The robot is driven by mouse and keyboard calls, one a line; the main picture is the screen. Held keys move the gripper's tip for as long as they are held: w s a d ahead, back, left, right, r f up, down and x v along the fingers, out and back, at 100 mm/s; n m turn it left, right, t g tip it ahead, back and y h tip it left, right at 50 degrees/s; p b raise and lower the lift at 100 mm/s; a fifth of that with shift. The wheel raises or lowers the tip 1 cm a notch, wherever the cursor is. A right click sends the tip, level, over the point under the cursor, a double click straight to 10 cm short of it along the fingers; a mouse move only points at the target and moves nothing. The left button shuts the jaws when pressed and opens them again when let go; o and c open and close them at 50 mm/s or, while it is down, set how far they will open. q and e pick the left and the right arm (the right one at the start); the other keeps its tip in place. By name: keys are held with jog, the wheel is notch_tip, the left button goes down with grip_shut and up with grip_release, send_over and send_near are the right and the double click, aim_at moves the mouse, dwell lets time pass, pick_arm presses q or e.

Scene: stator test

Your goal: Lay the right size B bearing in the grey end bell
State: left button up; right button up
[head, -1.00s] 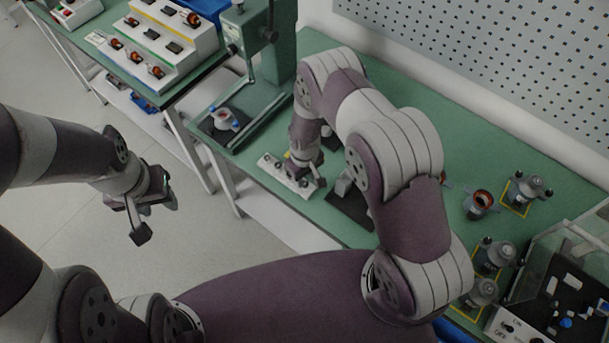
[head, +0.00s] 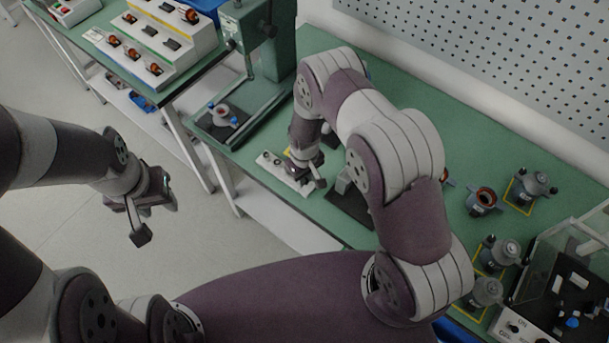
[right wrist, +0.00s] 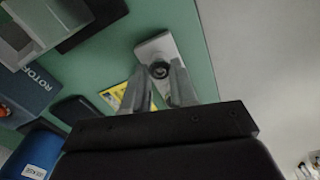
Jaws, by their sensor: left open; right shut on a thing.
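My right gripper (right wrist: 160,82) is shut on a small dark ring, a bearing (right wrist: 160,70), held between its fingertips. In the right wrist view a white tray (right wrist: 152,47) lies behind the bearing; I cannot tell whether they touch. In the head view, my right gripper (head: 314,177) is at the right end of that white tray (head: 283,172), and the bearing cannot be made out. My left gripper (head: 138,212) is open and empty over the floor at the left. I cannot pick out the grey end bell for certain; my right arm hides part of the bench.
A grey block (head: 344,182) stands on a dark mat right of the tray. A press (head: 272,75) stands at the bench's left end. Grey motor units (head: 527,190) and a copper-wound stator (head: 482,201) stand at the right, near a clear-sided test box (head: 560,290).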

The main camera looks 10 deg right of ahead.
jog(key=shift+r, duration=0.1)
jog(key=shift+r+p, duration=1)
jog(key=shift+r, duration=0.45)
